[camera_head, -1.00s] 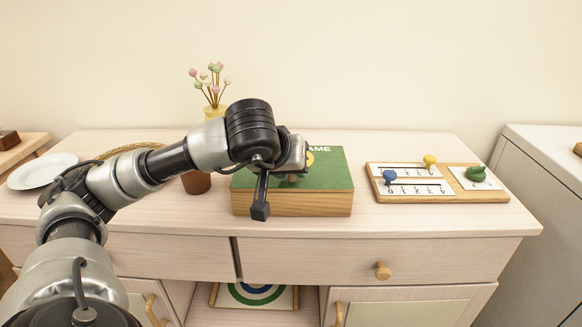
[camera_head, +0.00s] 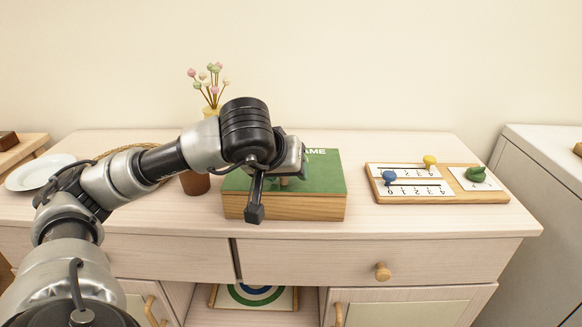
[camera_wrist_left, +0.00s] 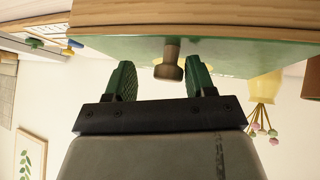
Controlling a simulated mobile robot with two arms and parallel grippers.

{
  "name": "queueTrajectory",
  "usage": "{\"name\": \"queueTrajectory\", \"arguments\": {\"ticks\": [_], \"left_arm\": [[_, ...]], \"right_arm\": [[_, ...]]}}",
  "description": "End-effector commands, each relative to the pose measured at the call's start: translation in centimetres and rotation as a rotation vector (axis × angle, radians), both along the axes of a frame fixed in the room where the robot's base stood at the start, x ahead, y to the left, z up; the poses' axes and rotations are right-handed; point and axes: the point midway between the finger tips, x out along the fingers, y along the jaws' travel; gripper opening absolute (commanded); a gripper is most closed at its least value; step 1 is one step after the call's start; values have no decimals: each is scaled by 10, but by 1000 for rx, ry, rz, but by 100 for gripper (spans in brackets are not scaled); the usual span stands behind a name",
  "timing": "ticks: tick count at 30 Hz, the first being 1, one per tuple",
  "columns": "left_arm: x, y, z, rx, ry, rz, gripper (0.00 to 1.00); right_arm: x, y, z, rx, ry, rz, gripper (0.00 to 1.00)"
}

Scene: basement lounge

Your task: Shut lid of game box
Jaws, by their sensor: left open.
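The game box (camera_head: 300,207) has wooden sides and a green lid (camera_head: 325,172) with white lettering. It stands on the cabinet top near its front edge. The lid lies flat on the box with no gap that I can see, though my arm hides its left part. My left gripper (camera_head: 278,188) is over the lid. In the left wrist view the gripper's green fingers (camera_wrist_left: 160,72) are open, one on each side of the lid's brown knob (camera_wrist_left: 168,66), with clear space beside it. My right gripper is not in view.
A counting board (camera_head: 436,183) with coloured knobs lies to the right on the cabinet top (camera_head: 400,222). A brown pot (camera_head: 195,184), a yellow vase with flowers (camera_head: 212,92) and a white plate (camera_head: 30,178) are to the left. Bare top lies between box and board.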

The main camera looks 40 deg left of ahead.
Motion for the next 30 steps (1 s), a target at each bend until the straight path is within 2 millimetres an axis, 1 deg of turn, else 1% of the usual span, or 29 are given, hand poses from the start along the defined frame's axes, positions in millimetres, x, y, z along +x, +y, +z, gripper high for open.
{"name": "queueTrajectory", "arguments": {"ticks": [1,6,12,15,18,30], "left_arm": [[-6,-1,9,4,-5,0,56],[-29,-7,40,4,-17,-3,56],[-50,-12,67,3,-25,-3,56],[-57,-14,74,2,-27,-5,56],[-60,-14,77,2,-26,-3,56],[-60,-14,77,2,-27,-4,56]], "right_arm": [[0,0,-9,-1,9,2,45],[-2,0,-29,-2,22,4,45],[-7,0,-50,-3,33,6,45],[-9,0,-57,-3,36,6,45],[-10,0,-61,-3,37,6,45],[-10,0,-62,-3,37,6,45]]}}
